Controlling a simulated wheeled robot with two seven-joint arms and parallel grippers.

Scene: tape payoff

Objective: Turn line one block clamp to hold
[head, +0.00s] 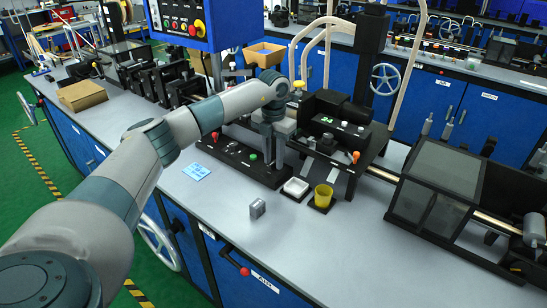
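My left arm reaches in from the left, and my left gripper (273,158) points down at the right part of a low black panel (228,153). The panel has an orange-red knob (215,136) and a green button (253,156). The fingers are small and partly merge with the dark parts behind them, so I cannot tell how far apart they are or whether they touch a knob. A black block unit (335,127) stands just right of the gripper, with an orange-tipped lever (356,157) at its right. I cannot tell which part is the line one block clamp. My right gripper is not in view.
A dark windowed housing (435,188) stands at right. A blue control box (195,22) hangs above.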

